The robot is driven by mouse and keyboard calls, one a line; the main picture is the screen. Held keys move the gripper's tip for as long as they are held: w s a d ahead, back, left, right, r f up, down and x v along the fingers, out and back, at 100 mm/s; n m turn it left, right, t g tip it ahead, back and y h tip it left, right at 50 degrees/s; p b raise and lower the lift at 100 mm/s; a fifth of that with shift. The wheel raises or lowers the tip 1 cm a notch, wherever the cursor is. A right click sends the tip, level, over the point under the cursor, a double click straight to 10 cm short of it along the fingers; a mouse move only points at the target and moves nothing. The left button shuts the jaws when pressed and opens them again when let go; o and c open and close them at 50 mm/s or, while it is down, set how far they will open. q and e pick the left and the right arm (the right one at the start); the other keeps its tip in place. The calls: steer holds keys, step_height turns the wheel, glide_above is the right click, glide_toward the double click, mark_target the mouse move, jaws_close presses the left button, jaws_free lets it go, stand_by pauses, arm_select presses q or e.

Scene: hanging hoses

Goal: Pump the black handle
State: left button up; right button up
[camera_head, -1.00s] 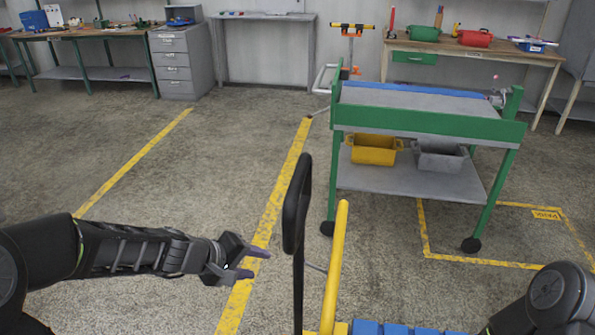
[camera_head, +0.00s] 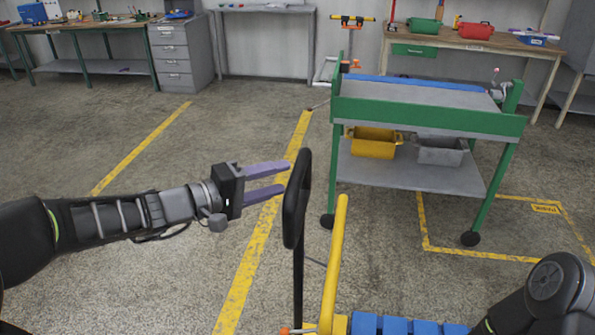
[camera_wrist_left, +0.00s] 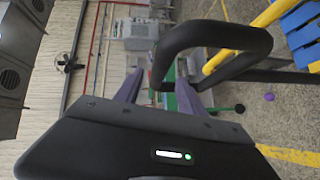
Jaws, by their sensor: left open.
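The black handle (camera_head: 297,198) is an upright loop on a thin black rod, in the middle of the head view. In the left wrist view the handle (camera_wrist_left: 212,36) arches across, just beyond the fingertips. My left gripper (camera_head: 287,180) is open and empty, its two purple fingers pointing right toward the handle. The fingertips lie close to the handle's left side; whether they touch it I cannot tell. The left gripper also shows in the left wrist view (camera_wrist_left: 160,90), fingers apart. My right gripper is out of view; only part of my right arm shows at lower right.
A yellow bar (camera_head: 335,262) and blue slats (camera_head: 395,326) stand right beside the handle. A green wheeled cart (camera_head: 430,118) with a yellow bin (camera_head: 373,147) and a grey bin (camera_head: 441,152) stands beyond. The floor on the left is clear up to the benches.

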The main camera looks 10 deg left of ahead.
mark_target(297, 173)
arm_select(q)
steer(key=p+x, duration=0.1)
steer(key=x, duration=0.4)
steer(key=shift+w+d, duration=0.25)
steer(key=shift+d, duration=0.05)
steer(key=shift+c, duration=0.5)
jaws_close()
steer(key=shift+f, duration=0.1)
stand_by(0.5)
